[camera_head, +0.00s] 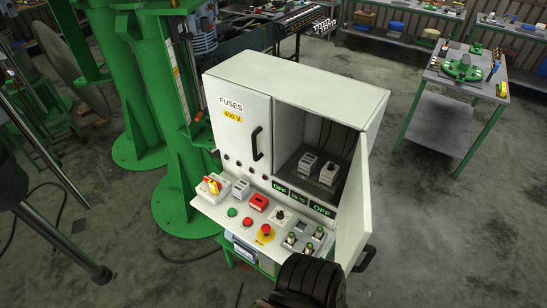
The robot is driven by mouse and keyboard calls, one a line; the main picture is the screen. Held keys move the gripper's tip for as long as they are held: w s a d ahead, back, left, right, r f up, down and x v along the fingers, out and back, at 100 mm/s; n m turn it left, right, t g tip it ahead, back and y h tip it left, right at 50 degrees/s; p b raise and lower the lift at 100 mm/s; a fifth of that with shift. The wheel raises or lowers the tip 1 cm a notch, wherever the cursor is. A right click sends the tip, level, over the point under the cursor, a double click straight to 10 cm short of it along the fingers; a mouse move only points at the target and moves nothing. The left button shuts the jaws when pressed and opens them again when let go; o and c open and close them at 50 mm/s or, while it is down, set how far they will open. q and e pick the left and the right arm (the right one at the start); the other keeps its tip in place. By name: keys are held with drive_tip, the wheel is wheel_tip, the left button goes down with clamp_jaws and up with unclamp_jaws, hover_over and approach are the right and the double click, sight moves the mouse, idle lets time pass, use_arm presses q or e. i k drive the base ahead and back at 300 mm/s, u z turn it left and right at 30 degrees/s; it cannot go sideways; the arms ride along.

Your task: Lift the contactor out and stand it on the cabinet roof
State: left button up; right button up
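Two small grey-white devices with dark tops stand inside the open right bay of the white cabinet (237,72): a left one (308,163) and a right one (329,174). I cannot tell which is the contactor. The cabinet roof (305,80) is flat and bare. A black ribbed part at the bottom edge, in front of the cabinet, may belong to my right arm; no fingertips show there. Dark parts at the left edge may be my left arm, but no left gripper shows.
The right door (354,215) stands open towards me. The left door (240,130), marked FUSES 400 V, is shut. A control panel (245,225) with buttons and switches juts out below the bays. Green columns (178,130) stand close on the left. A bench (485,88) stands at the right.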

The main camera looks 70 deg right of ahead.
sight(307, 165)
drive_tip(key=i, duration=0.75)
drive_tip(key=z, duration=2.25)
